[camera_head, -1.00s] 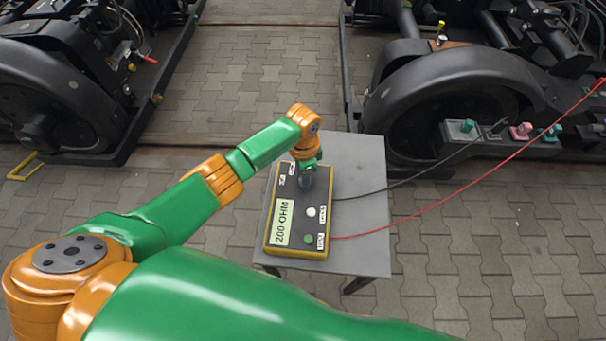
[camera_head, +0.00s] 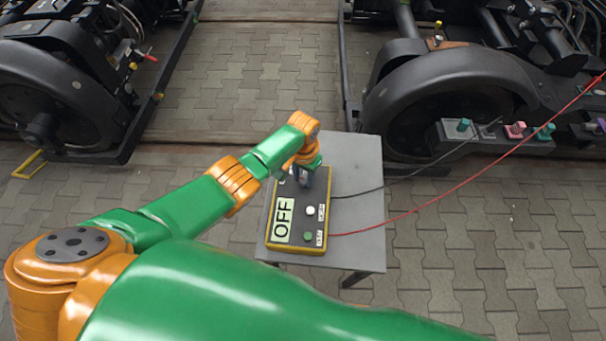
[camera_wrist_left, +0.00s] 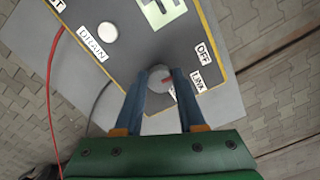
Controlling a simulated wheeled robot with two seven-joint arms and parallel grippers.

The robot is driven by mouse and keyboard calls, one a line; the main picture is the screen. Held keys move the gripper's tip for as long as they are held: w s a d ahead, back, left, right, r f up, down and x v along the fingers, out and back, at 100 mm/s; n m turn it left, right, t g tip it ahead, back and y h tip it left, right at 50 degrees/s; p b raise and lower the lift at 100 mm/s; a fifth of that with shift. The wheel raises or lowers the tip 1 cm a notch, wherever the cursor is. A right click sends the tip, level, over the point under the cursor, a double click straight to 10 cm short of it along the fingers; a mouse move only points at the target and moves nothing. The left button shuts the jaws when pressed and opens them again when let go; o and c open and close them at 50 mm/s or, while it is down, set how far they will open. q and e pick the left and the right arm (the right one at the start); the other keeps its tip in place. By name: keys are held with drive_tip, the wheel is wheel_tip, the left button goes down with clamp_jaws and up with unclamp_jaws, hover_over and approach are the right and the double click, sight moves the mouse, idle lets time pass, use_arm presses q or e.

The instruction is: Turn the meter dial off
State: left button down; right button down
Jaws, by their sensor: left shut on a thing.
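The meter (camera_head: 298,225) is a dark box with a yellow rim, lying on a grey table. Its display (camera_head: 283,220) reads OFF. My left gripper (camera_head: 304,180) reaches down onto the meter's far end and hides the dial in the head view. My right gripper is not in view.
A black cable (camera_head: 385,184) and a red cable (camera_head: 420,207) run from the meter toward the right bogie (camera_head: 445,85). Another bogie (camera_head: 60,90) stands at the left. Paved floor lies between them.

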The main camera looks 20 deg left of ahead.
sight(304, 180)
use_arm(q)
drive_tip(key=shift+n, duration=0.5)
drive_tip(key=c, duration=0.5)
unclamp_jaws()
wheel_tip(304, 180, up, 7)
drive_tip(key=p, duration=0.4)
drive_tip(key=shift+r, duration=0.1)
